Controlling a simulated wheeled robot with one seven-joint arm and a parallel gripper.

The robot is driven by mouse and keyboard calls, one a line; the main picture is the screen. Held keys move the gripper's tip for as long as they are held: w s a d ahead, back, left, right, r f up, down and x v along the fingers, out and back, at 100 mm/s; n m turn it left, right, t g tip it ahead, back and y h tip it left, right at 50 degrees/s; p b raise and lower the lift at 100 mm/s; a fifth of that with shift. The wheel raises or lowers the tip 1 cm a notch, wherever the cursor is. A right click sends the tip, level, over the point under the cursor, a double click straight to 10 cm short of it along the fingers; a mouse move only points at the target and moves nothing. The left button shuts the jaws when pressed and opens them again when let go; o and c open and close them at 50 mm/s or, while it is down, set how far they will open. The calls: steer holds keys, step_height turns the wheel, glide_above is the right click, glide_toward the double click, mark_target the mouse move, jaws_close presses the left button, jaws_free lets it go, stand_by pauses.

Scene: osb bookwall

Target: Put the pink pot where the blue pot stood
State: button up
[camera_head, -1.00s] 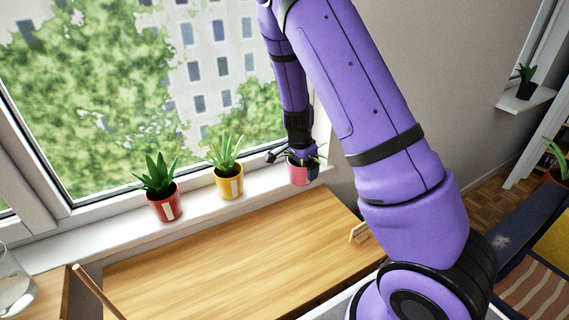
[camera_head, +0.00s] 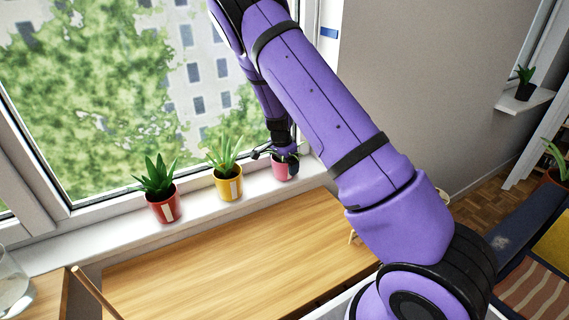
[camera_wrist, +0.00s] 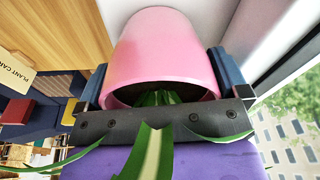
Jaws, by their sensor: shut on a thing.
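The pink pot (camera_head: 284,168) is at the right part of the window sill (camera_head: 120,232), right of the yellow pot (camera_head: 229,184). My gripper (camera_head: 286,158) is shut on it from above. In the wrist view the pink pot (camera_wrist: 163,50) sits between the two fingers of my gripper (camera_wrist: 163,85), with green leaves sticking out past the palm. I cannot tell whether its base touches the sill. No blue pot shows in these views.
A red pot (camera_head: 163,206) with a plant stands left of the yellow pot on the sill. A wooden desk top (camera_head: 230,255) lies below the sill, mostly clear. A glass vessel (camera_head: 12,285) is at the far left. A small dark pot (camera_head: 526,90) stands on a far ledge.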

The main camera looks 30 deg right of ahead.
steer(key=shift+f, duration=0.1)
steer(key=o, duration=0.8)
steer(key=r, duration=0.4)
steer(key=a+r, duration=0.1)
steer(key=r, duration=0.7)
steer(key=shift+s+a+r, duration=0.15)
steer(key=shift+s+a, duration=0.05)
steer(key=s+a+r+n+t+y, duration=0.1)
steer(key=s+a+r+n+y, duration=0.2)
steer(key=s+r, duration=0.65)
steer(key=s+a+r+n+t, duration=0.1)
steer(key=s+a+r+n, duration=0.3)
steer(key=s+r, duration=0.55)
steer(key=shift+s+a+r+n+t+h, duration=0.4)
steer(key=shift+s+r+n, duration=0.95)
steer(key=shift+s, duration=1.8)
steer(key=shift+s+a+r+n+t+h, duration=0.15)
steer(key=shift+s+r+n+t, duration=0.8)
steer(key=shift+s, duration=2.25)
steer(key=shift+s+a+r+n+t+h, duration=0.2)
steer(key=shift+s+r+n, duration=1.05)
steer(key=shift+s+n, duration=1.4)
steer(key=shift+s+m, duration=0.5)
steer(key=shift+m, duration=0.05)
